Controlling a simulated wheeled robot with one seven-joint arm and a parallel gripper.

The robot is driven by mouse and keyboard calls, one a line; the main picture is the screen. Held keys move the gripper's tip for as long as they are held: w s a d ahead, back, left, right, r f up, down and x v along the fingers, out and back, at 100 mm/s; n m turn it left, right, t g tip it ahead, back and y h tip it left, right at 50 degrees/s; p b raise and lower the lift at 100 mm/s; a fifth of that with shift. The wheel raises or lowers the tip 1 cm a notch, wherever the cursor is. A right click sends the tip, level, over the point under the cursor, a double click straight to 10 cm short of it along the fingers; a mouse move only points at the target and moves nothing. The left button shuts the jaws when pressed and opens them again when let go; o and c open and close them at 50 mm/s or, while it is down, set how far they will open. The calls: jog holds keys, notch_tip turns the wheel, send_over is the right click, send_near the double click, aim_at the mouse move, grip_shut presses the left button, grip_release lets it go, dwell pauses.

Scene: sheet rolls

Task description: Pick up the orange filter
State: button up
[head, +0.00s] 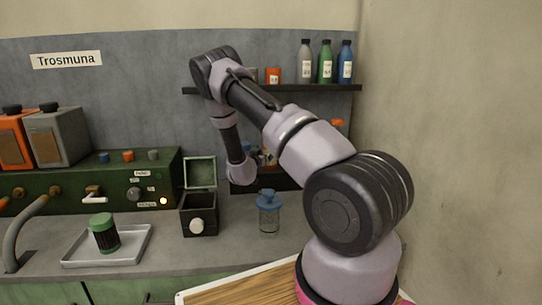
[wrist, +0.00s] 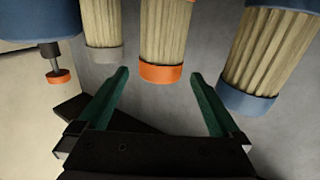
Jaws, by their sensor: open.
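The orange filter (wrist: 166,35) shows in the wrist view as a pale pleated cylinder with an orange end ring, at top centre; its upper part is cut off by the frame. My gripper (wrist: 159,78) is open and empty, with its two green fingers apart. The orange ring lies between the fingertips in the picture, but I see no contact, and the remaining distance is hard to judge. In the head view my arm reaches toward the back wall, and I cannot make out the gripper's fingers or the filter clearly there.
In the wrist view a grey-ringed filter (wrist: 103,22) is left of the orange one and a blue-ringed filter (wrist: 265,58) right. A blue body with an orange-tipped stem (wrist: 58,76) is far left. In the head view a shelf (head: 300,88) holds bottles; a blue-lidded jar (head: 268,214) stands on the counter.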

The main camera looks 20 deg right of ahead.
jog(key=x, duration=0.6)
jog(key=shift+w+d+r, duration=0.15)
jog(key=shift+w+d, duration=0.05)
jog(key=shift+w, duration=0.15)
jog(key=c, duration=1.5)
